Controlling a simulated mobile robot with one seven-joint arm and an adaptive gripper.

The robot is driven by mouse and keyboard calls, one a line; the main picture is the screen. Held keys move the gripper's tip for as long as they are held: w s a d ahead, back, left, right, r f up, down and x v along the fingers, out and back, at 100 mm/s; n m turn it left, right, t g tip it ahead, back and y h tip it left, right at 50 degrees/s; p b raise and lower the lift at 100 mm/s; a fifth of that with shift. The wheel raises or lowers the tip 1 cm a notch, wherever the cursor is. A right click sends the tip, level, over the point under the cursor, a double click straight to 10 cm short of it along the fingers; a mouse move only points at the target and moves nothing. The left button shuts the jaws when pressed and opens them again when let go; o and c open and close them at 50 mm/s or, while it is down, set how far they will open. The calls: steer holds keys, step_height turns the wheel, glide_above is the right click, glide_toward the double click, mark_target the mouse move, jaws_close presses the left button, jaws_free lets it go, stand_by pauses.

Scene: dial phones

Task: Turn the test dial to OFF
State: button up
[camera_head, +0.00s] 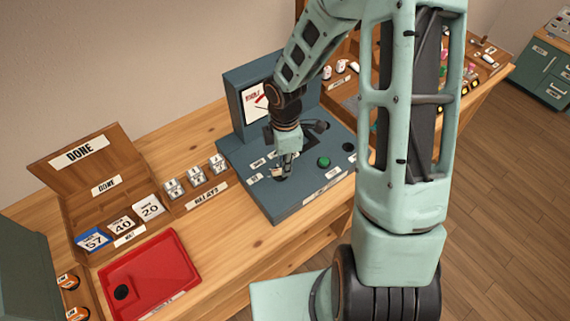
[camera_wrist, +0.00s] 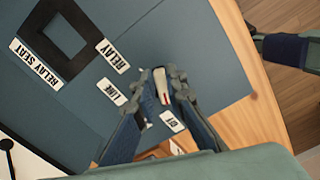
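The test dial (camera_wrist: 160,86), a small knob with a pale top and a red mark, sits on the blue-grey panel in the wrist view. My gripper (camera_wrist: 160,80) points down at it, one finger close on each side, and appears shut on it. In the head view my gripper (camera_head: 282,174) is low over the front left part of the test station (camera_head: 265,205), hiding the dial. Small white labels lie around the dial; one reads LINE (camera_wrist: 112,92), and another (camera_wrist: 171,121) is partly hidden and too small to read surely.
A green button (camera_head: 324,161) and a black relay seat (camera_wrist: 60,38) are on the same panel. An upright gauge (camera_head: 257,101) stands behind. To the left are a relay rack (camera_head: 205,196), a DONE rack (camera_head: 80,152) and a red tray (camera_head: 160,262). The wooden bench (camera_head: 225,245) is bare in front.

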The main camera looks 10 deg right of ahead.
steer(key=o, duration=0.4)
step_height(320, 180, up, 12)
stand_by(0.5)
stand_by(0.4)
